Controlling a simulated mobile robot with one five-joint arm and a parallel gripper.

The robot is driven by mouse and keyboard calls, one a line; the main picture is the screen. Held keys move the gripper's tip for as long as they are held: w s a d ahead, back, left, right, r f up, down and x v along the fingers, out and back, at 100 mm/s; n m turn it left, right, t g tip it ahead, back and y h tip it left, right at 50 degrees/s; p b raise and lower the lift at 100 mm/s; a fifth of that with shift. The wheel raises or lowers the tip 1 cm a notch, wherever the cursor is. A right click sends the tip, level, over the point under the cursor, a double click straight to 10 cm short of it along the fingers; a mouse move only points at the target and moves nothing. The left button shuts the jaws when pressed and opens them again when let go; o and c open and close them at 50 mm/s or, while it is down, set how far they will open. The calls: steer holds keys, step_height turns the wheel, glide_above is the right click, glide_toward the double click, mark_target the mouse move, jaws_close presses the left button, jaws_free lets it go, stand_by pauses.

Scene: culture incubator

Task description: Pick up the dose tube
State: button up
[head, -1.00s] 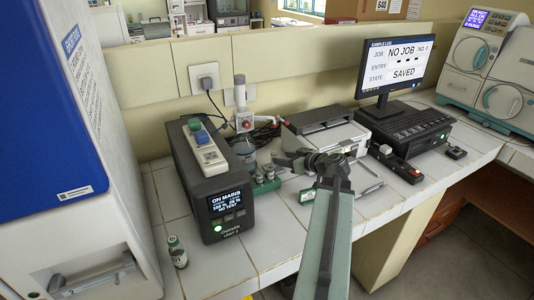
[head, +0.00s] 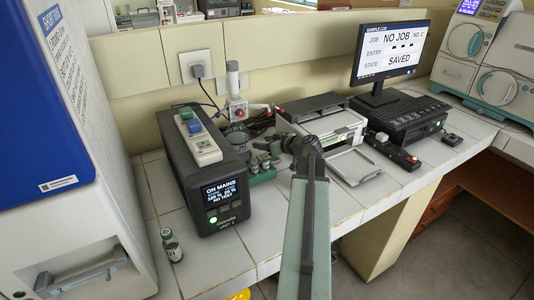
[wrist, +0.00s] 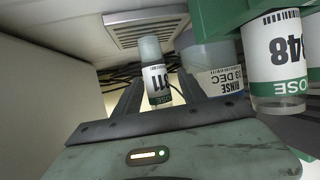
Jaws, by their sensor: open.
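A small tube (wrist: 157,75) with a pale cap, a "311"-like number and a green band shows between my open gripper's fingers (wrist: 160,88) in the wrist view. I cannot tell whether it lies within the jaws or beyond them. A larger-looking tube (wrist: 277,75), marked "348" with "DOSE" on a green band, sits in a green rack at the right. In the head view, my gripper (head: 280,148) is at the green rack (head: 263,178), partly covering its small tubes. Another capped tube (head: 171,245) stands alone on the bench, front left.
A bottle labelled "RINSE" (wrist: 222,75) stands beside the tubes in the wrist view. In the head view, a dark power unit (head: 205,170) stands left of the rack. A printer-like device (head: 325,122) and a flat tray (head: 360,166) are at the right.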

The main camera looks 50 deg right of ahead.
steer(key=shift+w+f, duration=0.15)
steer(key=shift+w, duration=0.15)
steer(key=shift+c, duration=0.7)
jaws_close()
steer(key=shift+r, duration=0.25)
